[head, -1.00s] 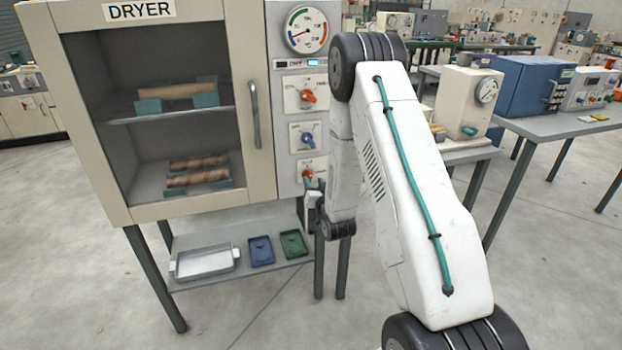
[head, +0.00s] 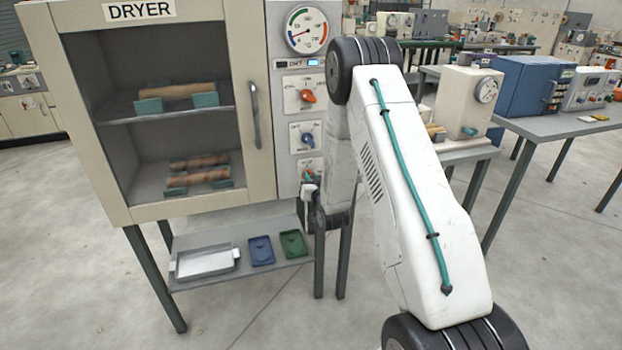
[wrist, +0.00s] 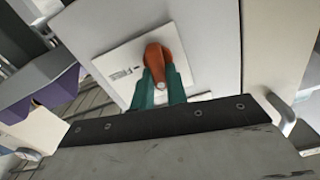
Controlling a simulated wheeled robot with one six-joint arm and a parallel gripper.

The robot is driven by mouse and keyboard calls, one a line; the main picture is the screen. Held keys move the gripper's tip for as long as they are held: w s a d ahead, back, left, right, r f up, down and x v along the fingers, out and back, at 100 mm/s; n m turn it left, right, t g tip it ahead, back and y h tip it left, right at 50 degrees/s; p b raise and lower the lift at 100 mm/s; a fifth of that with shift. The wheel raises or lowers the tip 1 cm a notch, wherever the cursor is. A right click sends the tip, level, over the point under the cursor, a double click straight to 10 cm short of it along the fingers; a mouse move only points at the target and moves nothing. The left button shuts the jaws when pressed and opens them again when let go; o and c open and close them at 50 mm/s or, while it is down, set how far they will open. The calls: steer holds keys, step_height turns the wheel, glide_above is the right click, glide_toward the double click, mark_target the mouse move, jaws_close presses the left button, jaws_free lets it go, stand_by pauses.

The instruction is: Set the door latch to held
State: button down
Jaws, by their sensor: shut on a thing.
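The dryer (head: 180,212) stands at the left with its door shut. Its right-hand panel has a column of knobs. The lowest knob, an orange-red one on a white plate, is the likely latch; in the head view my gripper (head: 309,183) covers most of it. In the wrist view the orange knob (wrist: 158,58) stands on its white plate (wrist: 118,72), and my teal fingers are closed on both sides of it. The plate's lettering is too small and blurred to read.
Above are a blue knob (head: 307,139), an orange knob (head: 308,96) and a round gauge (head: 307,30). The door handle (head: 255,115) is left of the panel. A lower shelf holds a metal tray (head: 206,262), a blue tray (head: 261,251) and a green tray (head: 293,244).

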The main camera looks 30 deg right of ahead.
steer(key=shift+a+n, duration=0.1)
steer(key=shift+n, duration=1)
steer(key=c, duration=1.4)
jaws_free()
steer(key=v, duration=0.7)
steer(key=shift+s, duration=0.4)
steer(key=shift+a, duration=0.1)
